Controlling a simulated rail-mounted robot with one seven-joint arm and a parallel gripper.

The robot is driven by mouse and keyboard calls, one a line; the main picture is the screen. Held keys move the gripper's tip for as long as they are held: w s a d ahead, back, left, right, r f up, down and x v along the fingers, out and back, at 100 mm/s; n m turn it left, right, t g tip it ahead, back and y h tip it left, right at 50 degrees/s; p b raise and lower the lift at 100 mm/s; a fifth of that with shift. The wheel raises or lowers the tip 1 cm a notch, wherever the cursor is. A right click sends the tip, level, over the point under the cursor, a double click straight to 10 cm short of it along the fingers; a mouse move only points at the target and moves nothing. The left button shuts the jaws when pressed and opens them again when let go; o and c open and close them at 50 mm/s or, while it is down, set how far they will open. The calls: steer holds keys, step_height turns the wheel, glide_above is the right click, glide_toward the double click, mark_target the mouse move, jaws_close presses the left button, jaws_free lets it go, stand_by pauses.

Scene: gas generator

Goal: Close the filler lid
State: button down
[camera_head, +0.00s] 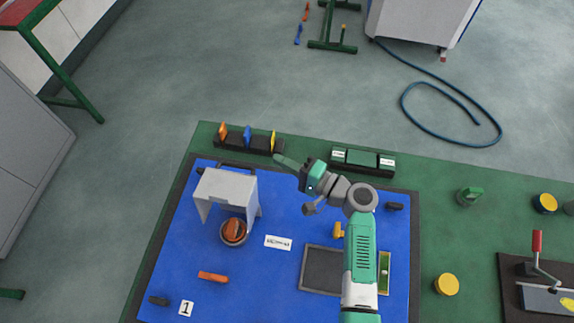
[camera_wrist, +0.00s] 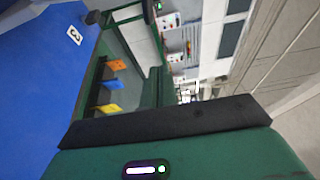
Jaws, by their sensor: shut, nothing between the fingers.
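The grey filler lid (camera_head: 226,185) stands raised on the left part of the blue panel (camera_head: 275,210) in the head view. Its side walls reach down around a round filler opening with an orange cap (camera_head: 233,230), which shows in front of it. My gripper (camera_head: 282,160) is to the right of the lid, near the panel's far edge, and apart from it. It is shut and empty. In the wrist view a dark bar and a green part with a small light fill the foreground. The filler lid cannot be made out there.
Orange, blue and yellow tabs (camera_head: 248,138) stand on a black block behind the panel, with a green block (camera_head: 362,161) to their right. An orange bar (camera_head: 212,277) and a dark recessed plate (camera_head: 322,268) are on the near panel. A red-handled lever (camera_head: 537,242) stands far right.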

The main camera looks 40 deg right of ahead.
steer(key=w+a, duration=0.3)
steer(key=a, duration=0.2)
steer(key=shift+p, duration=0.3)
steer(key=shift+a, duration=0.1)
